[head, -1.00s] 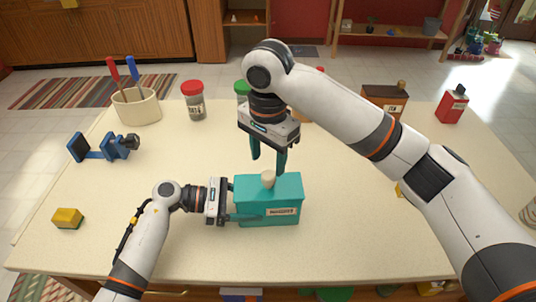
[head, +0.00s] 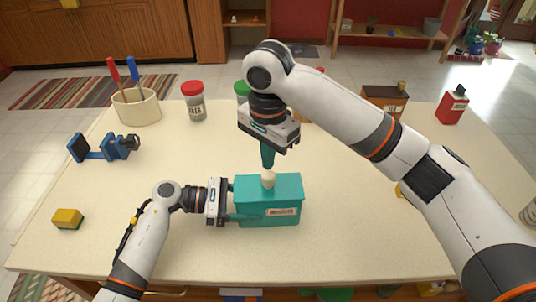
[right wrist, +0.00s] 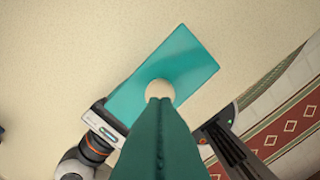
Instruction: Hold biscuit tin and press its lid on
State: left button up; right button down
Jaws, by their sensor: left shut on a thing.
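The teal biscuit tin (head: 252,215) stands upright near the front middle of the table, with a label on its front. Its teal lid (head: 287,185) lies on top and looks level; I cannot tell whether it is fully seated. A cream knob (head: 268,180) rises from the lid. My left gripper (head: 232,217) is shut on the tin's left side. My right gripper (head: 268,165) points straight down with its fingers together, just above the knob. In the right wrist view the closed fingertips (right wrist: 160,102) overlap the edge of the knob (right wrist: 160,88); whether they touch is unclear.
A cream pot with red and blue handled tools (head: 137,107), a red-lidded jar (head: 194,102) and a blue clamp-like thing (head: 104,147) stand at the back left. A yellow block (head: 68,218) lies at left. A brown box (head: 385,98) and red container (head: 453,107) are at back right.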

jog(key=shift+f, duration=0.2)
dwell(0.5)
jog(key=shift+f, duration=1.1)
jog(key=shift+r, duration=3)
pick_arm(q)
jog(key=o, duration=1.1)
jog(key=shift+c, duration=0.2)
